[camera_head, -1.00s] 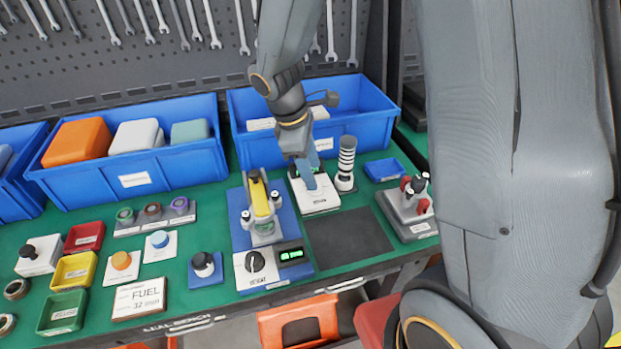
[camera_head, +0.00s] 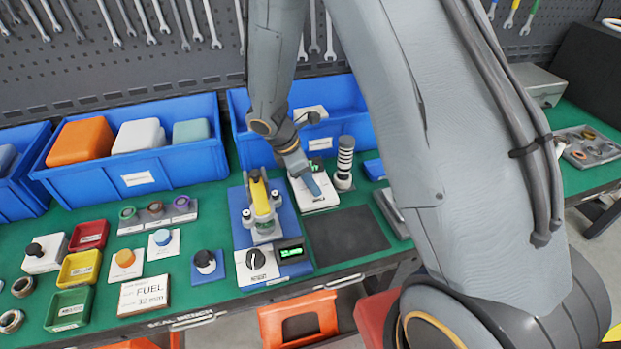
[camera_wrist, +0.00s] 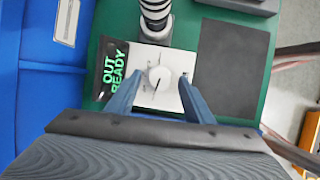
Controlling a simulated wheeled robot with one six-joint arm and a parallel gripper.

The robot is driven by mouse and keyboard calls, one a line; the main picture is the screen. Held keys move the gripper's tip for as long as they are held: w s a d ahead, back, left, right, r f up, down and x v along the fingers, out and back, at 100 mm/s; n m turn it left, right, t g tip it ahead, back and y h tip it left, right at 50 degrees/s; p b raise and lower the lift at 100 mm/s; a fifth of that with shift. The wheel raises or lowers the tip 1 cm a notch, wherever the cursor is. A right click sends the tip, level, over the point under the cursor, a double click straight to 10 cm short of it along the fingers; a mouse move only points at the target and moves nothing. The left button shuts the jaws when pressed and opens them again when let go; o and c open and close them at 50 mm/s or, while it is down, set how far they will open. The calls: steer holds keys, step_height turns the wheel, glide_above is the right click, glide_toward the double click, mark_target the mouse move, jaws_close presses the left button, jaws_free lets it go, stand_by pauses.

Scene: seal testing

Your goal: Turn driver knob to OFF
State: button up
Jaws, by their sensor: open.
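A white box with a round white knob (camera_wrist: 160,77) shows in the wrist view. The knob has a dark pointer line, and a dark display (camera_wrist: 111,70) beside it reads "OUT READY" in green. I cannot read the marks around the knob. My gripper (camera_wrist: 158,90) is open, with one blue finger on each side of the knob; I cannot tell whether they touch it. In the head view my gripper (camera_head: 312,186) reaches down over the white box (camera_head: 323,200) and hides the knob.
A black-and-white striped cylinder (camera_head: 344,163) stands close beside the box. A blue bin (camera_head: 240,115) is behind it. A yellow-handled clamp fixture (camera_head: 262,212) on a blue plate is to the left. A dark mat (camera_head: 345,238) lies clear in front.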

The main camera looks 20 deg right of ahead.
steer(key=shift+f, duration=0.1)
steer(key=c, duration=1)
steer(key=shift+c, duration=0.2)
steer(key=shift+w+m, duration=0.1)
steer(key=shift+m, duration=0.3)
steer(key=m, duration=0.1)
steer(key=m+g, duration=0.1)
steer(key=shift+w+m, duration=0.2)
steer(key=shift+m, duration=0.2)
steer(key=shift+w+d+m+g+y+b, duration=0.15)
steer(key=shift+m+g, duration=0.35)
steer(key=shift+m, duration=0.55)
steer(key=shift+a+m+g+y+b, duration=0.15)
steer(key=shift+m+g, duration=0.35)
steer(key=shift+m, duration=0.55)
steer(key=shift+d, duration=0.1)
steer(key=o, duration=1)
